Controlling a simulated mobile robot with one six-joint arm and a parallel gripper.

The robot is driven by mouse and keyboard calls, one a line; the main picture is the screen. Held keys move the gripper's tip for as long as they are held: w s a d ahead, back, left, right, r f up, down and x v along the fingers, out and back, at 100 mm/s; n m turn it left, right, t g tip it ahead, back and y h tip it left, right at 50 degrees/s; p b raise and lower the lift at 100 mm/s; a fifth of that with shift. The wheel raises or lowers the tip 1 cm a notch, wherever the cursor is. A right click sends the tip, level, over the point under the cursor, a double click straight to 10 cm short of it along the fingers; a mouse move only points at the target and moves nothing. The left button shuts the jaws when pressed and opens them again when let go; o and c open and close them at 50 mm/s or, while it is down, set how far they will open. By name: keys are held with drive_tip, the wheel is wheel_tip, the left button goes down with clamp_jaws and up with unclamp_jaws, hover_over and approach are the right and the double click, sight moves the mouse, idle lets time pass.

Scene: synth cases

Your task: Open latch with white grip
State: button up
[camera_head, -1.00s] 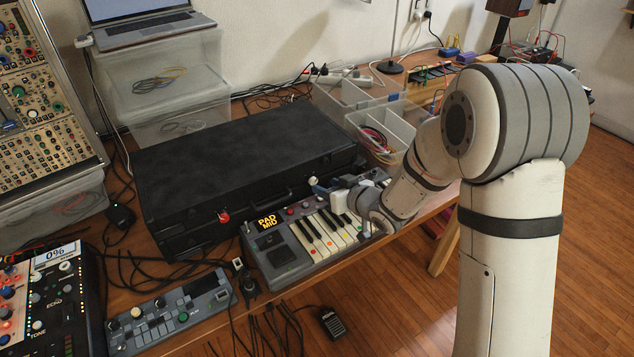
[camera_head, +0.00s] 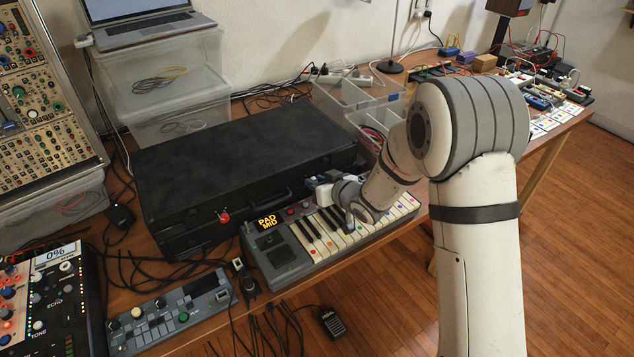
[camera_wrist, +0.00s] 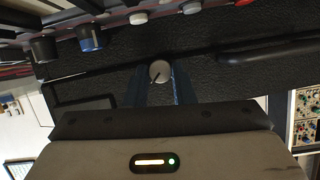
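The black case (camera_head: 240,160) lies closed on the table. In the wrist view its dark textured front (camera_wrist: 215,85) fills the middle, with a round white grip (camera_wrist: 159,72) on it; this grip has a dark pointer-like mark. My gripper (camera_wrist: 160,80) has its two blue fingers parted, one on each side of the white grip. Whether they touch it I cannot tell. In the head view my gripper (camera_head: 313,183) is at the right part of the case front, and my wrist hides the grip. A red latch grip (camera_head: 223,217) sits on the front's left part.
A small keyboard (camera_head: 300,262) stands close in front of the case, under my wrist; its knobs (camera_wrist: 90,38) show near my fingers. The case handle (camera_wrist: 270,50) is beside the grip. Clear bins (camera_head: 160,90) stand behind; a divided tray (camera_head: 350,98) is at right.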

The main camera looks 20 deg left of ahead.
clamp_jaws()
